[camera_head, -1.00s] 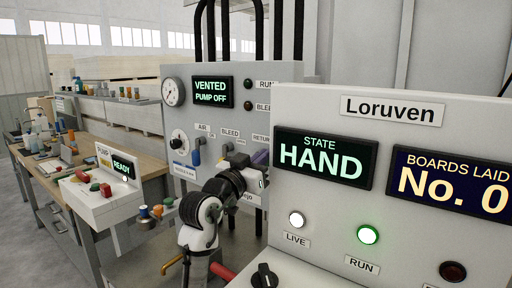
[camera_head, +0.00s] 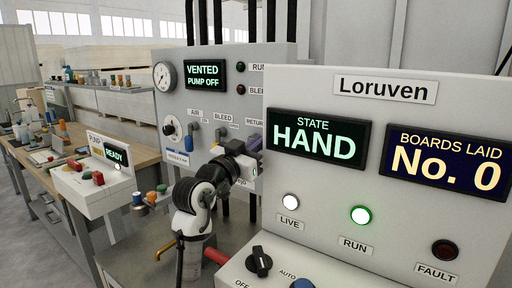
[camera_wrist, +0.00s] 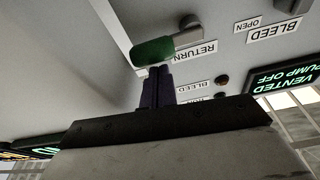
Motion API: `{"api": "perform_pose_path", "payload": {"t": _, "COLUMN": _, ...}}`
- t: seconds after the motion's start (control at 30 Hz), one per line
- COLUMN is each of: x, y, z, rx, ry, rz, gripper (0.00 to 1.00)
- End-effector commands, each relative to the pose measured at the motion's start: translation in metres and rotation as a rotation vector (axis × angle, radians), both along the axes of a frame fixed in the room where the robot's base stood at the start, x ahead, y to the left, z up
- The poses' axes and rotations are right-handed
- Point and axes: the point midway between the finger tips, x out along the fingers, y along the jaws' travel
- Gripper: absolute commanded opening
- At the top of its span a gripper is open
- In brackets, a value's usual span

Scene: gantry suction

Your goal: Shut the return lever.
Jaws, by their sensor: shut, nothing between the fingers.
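The return lever has a green handle (camera_wrist: 152,52) on a grey mount in the wrist view, beside the label RETURN. In the head view my arm and the front cabinet hide the lever; only part of its label shows. My gripper (camera_wrist: 158,70) is shut and empty. Its dark purple fingers point at the green handle, with the tips right at its near edge. I cannot tell whether they touch it. In the head view my gripper (camera_head: 252,144) is in front of the valve panel (camera_head: 170,105), partly behind the cabinet's left edge.
The Loruven cabinet (camera_head: 300,85) stands close on the right, its screen reading HAND. The AIR lever (camera_head: 189,141) and BLEED lever (camera_head: 220,134) are left of my gripper. The panel screen (camera_head: 205,75) reads VENTED, PUMP OFF. A pump box (camera_head: 95,190) stands at left.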

Motion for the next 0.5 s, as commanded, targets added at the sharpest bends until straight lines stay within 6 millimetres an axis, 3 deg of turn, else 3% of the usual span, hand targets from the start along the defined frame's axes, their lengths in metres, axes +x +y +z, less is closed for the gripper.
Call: {"api": "perform_pose_path", "payload": {"t": 0.5, "x": -0.001, "y": -0.002, "z": -0.013, "rx": 0.119, "ry": -0.079, "rz": -0.001, "gripper": 0.00}}
